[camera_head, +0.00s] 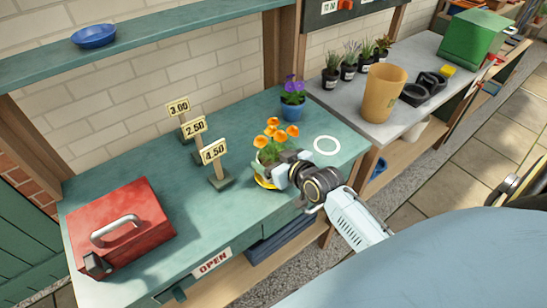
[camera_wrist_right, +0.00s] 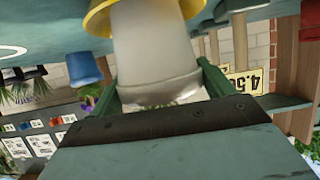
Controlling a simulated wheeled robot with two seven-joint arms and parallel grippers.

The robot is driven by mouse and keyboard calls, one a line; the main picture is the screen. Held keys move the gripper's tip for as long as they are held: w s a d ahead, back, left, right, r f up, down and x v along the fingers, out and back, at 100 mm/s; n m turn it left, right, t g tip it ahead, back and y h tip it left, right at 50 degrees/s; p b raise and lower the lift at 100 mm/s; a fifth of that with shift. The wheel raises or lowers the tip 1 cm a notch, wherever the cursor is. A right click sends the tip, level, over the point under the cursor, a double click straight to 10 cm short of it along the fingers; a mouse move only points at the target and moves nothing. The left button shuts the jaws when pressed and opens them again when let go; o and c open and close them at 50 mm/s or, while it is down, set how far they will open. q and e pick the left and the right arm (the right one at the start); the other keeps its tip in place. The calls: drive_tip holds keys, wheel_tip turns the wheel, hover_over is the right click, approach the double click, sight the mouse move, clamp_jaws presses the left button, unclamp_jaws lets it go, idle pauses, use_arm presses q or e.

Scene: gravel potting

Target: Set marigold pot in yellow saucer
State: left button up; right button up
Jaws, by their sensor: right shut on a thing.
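In the right wrist view, which is upside down, the pot (camera_wrist_right: 155,50) sits between the two fingers of the gripper (camera_wrist_right: 160,84). The yellow saucer (camera_head: 262,184) is directly under the pot, and its rim (camera_wrist_right: 100,20) shows on both sides of the pot's base. I cannot tell whether the base touches the saucer's floor. My left gripper is out of view.
Price signs (camera_head: 214,152) stand left of the pot, and a red toolbox (camera_head: 120,222) farther left. A blue pot with purple flowers (camera_head: 292,106) stands behind. A white ring (camera_head: 327,146) marks clear bench to the right. A tan bucket (camera_head: 384,92) stands on the grey table.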

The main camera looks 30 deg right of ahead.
drive_tip(key=shift+f, duration=0.1)
drive_tip(key=o, duration=1.2)
drive_tip(key=shift+f, duration=0.1)
drive_tip(key=shift+o, duration=0.2)
